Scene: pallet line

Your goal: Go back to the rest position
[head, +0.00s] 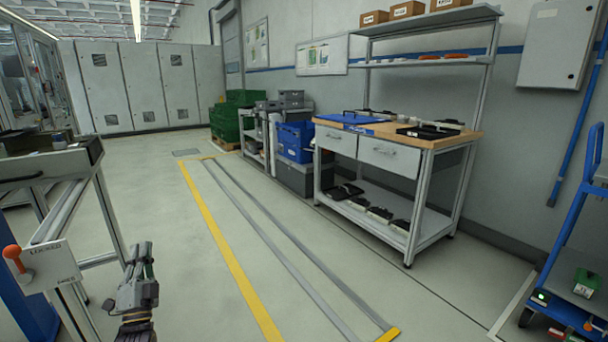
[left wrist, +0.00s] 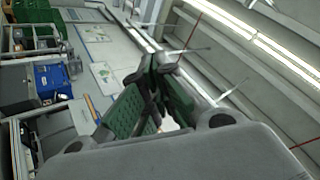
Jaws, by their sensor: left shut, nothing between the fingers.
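My left gripper (head: 140,258) shows at the lower left of the head view, pointing up over the floor beside the grey-framed stand. In the left wrist view the green-padded fingers of my left gripper (left wrist: 158,66) are shut with nothing between them. It touches no object that I can see. My right gripper is in neither view.
A metal-framed stand (head: 72,212) with a lever and sign is close at the left. A workbench (head: 459,140) stands along the right wall, near blue crates (head: 295,141) and green crates (head: 226,121). A blue cart (head: 566,237) is at the right edge. The taped middle floor is clear.

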